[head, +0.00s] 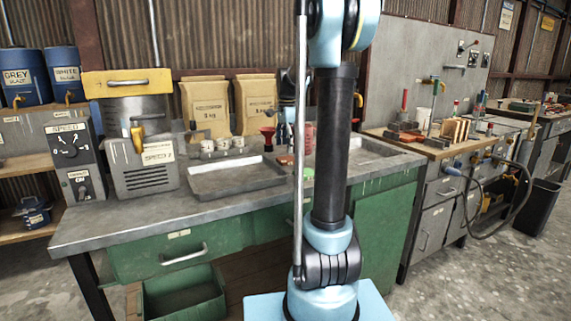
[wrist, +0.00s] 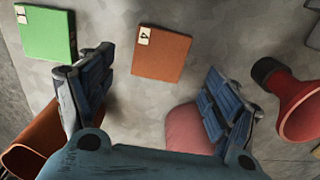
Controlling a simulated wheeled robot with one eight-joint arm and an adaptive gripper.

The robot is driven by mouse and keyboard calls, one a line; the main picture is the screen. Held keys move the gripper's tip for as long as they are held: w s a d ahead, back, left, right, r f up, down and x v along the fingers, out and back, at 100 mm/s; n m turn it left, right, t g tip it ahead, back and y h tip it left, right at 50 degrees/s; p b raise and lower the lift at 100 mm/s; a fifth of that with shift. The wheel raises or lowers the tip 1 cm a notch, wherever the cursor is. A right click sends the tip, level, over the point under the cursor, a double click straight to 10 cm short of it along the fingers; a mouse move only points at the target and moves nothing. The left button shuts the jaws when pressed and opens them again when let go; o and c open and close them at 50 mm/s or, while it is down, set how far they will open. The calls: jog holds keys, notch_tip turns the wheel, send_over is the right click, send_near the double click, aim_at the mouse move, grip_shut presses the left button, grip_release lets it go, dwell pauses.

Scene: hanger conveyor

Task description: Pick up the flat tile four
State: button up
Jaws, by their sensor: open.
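The flat tile four (wrist: 160,58) is a thin orange-brown square with a small white label reading 4. It lies flat on the grey bench top in the wrist view, near the top middle. In the head view a small orange-brown patch (head: 286,160) beside my arm appears to be it. My gripper (wrist: 158,72) is open and empty above the bench, one finger to each side of the tile's near part in the picture. The fingers do not appear to touch the tile. In the head view my arm mostly hides the gripper.
A green tile (wrist: 46,34) labelled 1 lies left of tile four. A red funnel (wrist: 300,105) stands right of the right finger. A pink object (wrist: 188,130) sits below that finger, and an orange-brown cylinder (wrist: 32,140) lies lower left. A metal tray (head: 235,180) is on the bench.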

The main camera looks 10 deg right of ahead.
aim_at(286, 159)
notch_tip(286, 159, down, 5)
jog(key=shift+a+r, duration=0.1)
dwell(0.3)
jog(key=c, duration=1.2)
